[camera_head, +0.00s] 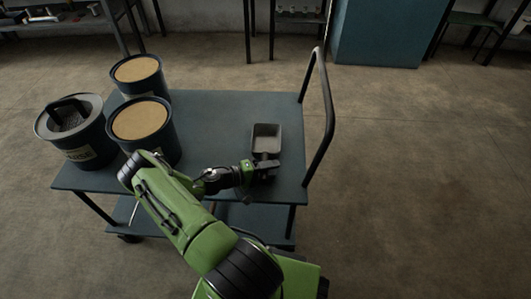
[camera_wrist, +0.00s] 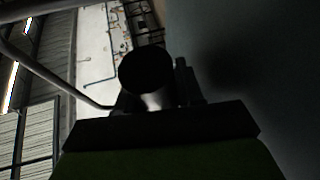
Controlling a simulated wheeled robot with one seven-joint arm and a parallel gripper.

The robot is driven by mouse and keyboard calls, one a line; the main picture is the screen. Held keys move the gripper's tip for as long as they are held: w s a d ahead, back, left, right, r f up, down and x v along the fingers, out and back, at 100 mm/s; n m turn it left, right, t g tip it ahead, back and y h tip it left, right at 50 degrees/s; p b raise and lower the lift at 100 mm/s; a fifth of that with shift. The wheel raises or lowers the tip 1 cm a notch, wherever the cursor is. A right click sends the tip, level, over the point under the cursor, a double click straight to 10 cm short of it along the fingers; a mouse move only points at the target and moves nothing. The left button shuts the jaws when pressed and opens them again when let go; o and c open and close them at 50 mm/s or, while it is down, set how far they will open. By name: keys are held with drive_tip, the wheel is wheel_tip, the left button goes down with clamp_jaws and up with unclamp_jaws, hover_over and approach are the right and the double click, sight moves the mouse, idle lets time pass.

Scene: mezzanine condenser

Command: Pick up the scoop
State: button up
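The scoop (camera_head: 266,133) is a dark grey, open, box-shaped pan at the right part of the blue cart top, its open side up. My gripper (camera_head: 265,169) is at the near end of the scoop, low over the cart top, where the scoop's handle is largely hidden. I cannot tell whether the fingers touch the handle or are closed on it. The wrist view is very dark.
The blue cart (camera_head: 222,115) has a raised tubular handle (camera_head: 329,110) close to the right of the scoop. Two drums with tan tops (camera_head: 137,69) (camera_head: 140,120) and a grey-rimmed bucket (camera_head: 78,134) stand at its left. The middle of the cart top is clear.

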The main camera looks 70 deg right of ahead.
clamp_jaws()
wheel_tip(320, 180, up, 10)
drive_tip(key=p, duration=0.3)
idle(0.8)
